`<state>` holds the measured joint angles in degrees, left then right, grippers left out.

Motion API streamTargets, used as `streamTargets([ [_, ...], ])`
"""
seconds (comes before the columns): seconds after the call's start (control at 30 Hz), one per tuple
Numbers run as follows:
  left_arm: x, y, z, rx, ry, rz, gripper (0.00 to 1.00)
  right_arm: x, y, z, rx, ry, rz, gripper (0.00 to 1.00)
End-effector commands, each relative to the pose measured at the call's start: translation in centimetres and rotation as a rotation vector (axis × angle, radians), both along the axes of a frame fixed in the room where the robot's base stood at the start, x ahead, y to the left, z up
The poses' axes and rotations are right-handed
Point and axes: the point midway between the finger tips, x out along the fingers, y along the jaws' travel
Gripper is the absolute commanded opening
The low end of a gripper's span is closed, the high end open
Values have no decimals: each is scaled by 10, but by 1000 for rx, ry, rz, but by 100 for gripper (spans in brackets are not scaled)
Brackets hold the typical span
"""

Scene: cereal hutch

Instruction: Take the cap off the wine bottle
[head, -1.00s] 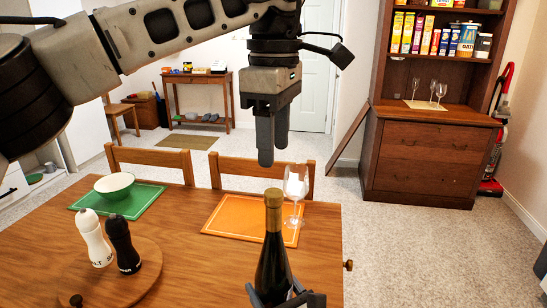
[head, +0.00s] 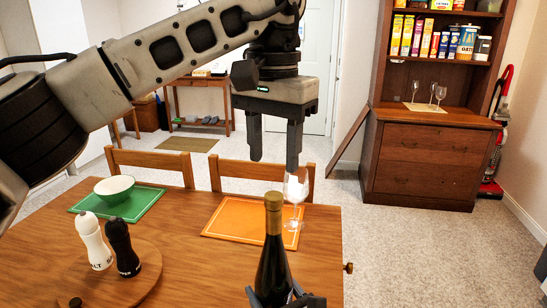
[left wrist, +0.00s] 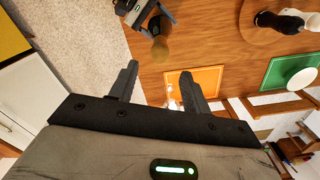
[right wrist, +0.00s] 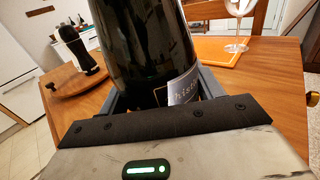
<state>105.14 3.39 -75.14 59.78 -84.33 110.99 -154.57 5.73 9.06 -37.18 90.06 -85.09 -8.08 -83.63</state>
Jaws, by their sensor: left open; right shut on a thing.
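The dark wine bottle (head: 273,262) stands upright at the table's near edge, with its gold cap (head: 273,201) on top. My right gripper (head: 284,300) is shut around the bottle's lower body; the right wrist view shows the bottle (right wrist: 145,45) and part of its label between the fingers. My left gripper (head: 274,165) is open and empty, pointing down, above and behind the cap in the head view. In the left wrist view the gold cap (left wrist: 160,48) shows beyond the open fingers, apart from them.
A wine glass (head: 296,188) stands on the orange placemat (head: 235,218) close behind the bottle. White and black shakers (head: 123,250) stand on a round wooden board (head: 140,285) at left. A bowl (head: 114,187) is on the green mat. Chairs line the far edge.

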Motion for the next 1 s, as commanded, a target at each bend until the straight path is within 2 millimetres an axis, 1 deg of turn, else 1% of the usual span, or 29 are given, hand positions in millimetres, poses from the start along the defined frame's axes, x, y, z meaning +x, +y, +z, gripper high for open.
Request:
streamTargets([
  [0.03,0,1,-8,2,2,1,48,0,0,-1,1,3,0,2],
  [0.2,0,1,-36,0,4,2,48,0,0,-1,1,3,0,2],
  [0.4,0,0,-61,-1,3,3,48,0,0,-1,1,3,0,2],
  [0.57,0,0,-69,-1,1,4,48,0,0,-1,1,3,0,2],
  [0.8,0,0,-70,-1,1,5,48,0,0,-1,1,3,0,2],
  [0.83,0,0,-70,-1,1,5,45,0,0,-1,1,3,0,2],
  [0.87,0,0,-70,-1,1,5,37,0,0,-1,1,3,0,2],
  [0.9,0,0,-70,-1,1,5,26,0,0,-1,1,3,0,2],
  [1.0,0,0,-70,-1,1,5,1,0,0,-1,1,3,0,2],
])
